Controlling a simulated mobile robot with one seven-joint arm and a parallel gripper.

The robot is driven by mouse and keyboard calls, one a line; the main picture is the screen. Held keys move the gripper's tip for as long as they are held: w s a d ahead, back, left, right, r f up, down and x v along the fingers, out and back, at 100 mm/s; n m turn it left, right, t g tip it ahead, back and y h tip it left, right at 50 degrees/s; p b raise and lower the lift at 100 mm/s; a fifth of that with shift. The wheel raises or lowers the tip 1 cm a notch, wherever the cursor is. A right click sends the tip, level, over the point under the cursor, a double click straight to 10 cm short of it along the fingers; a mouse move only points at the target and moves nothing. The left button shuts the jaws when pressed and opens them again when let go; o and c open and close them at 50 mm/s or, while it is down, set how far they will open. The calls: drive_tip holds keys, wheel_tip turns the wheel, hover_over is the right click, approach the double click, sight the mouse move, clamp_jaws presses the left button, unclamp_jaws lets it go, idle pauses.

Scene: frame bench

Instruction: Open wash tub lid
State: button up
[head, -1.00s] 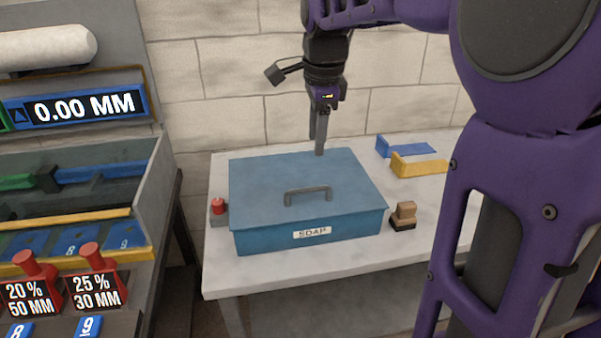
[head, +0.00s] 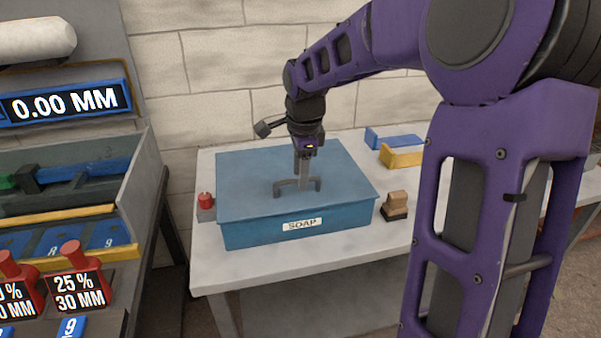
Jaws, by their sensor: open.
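The wash tub (head: 265,235) is a blue box with a "SOAP" label on its front, standing on a pale table. Its flat blue lid (head: 245,170) is closed on top. A grey bar handle (head: 282,184) stands up near the front middle of the lid. My gripper (head: 301,185) is open and points down over the lid. Its fingers overlap the handle in the head view, one hiding part of it. I cannot tell whether the fingers touch the handle.
A small red-topped object (head: 206,201) stands left of the tub, and a wooden-handled brush (head: 395,206) stands right of it. A yellow bracket (head: 400,157) and a blue bracket (head: 390,139) lie at the back right. A bench with a "0.00 MM" display (head: 65,102) is at left.

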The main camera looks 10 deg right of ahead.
drive_tip(key=shift+c, duration=0.4)
clamp_jaws()
drive_tip(key=shift+r, duration=0.1)
idle(0.8)
